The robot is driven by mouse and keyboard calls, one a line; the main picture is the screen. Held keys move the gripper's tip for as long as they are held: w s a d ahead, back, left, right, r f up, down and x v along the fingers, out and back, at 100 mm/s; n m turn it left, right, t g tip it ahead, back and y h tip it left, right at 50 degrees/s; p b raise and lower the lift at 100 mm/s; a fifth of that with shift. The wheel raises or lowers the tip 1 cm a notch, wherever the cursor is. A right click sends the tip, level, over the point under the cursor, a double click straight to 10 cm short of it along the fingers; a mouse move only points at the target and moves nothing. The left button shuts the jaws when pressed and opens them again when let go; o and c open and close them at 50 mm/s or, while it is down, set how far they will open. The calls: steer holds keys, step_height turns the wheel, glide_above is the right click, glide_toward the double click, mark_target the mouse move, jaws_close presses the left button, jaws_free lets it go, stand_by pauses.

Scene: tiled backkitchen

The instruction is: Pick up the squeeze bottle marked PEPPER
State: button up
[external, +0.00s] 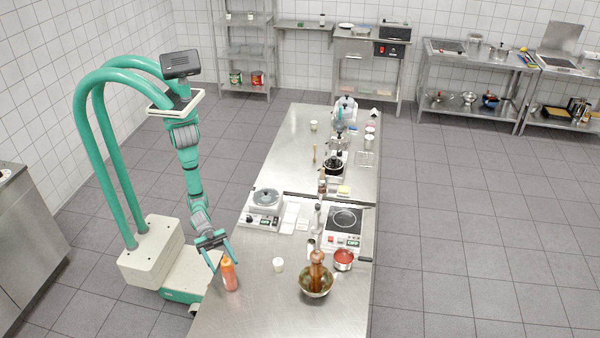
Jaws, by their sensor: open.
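An orange-red squeeze bottle (231,276) stands upright near the left edge of the steel table (255,315), towards the front. Any marking on it is too small to read, so I cannot tell whether it says PEPPER. My gripper (224,262) is open, with its green fingers pointing down at the bottle's upper part. One finger shows left of the bottle and the other near its top right. I cannot tell whether they touch it.
A small white cup (278,264) stands right of the bottle. Farther right are a bowl with a brown wooden item (317,275) and a red-filled pot (344,259). A hotplate with a lidded pan (266,200) stands behind. The table front is clear.

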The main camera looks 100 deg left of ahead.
mark_target(228, 273)
steer(key=shift+x, duration=2.95)
steer(key=shift+f, duration=0.15)
steer(key=c, duration=1.3)
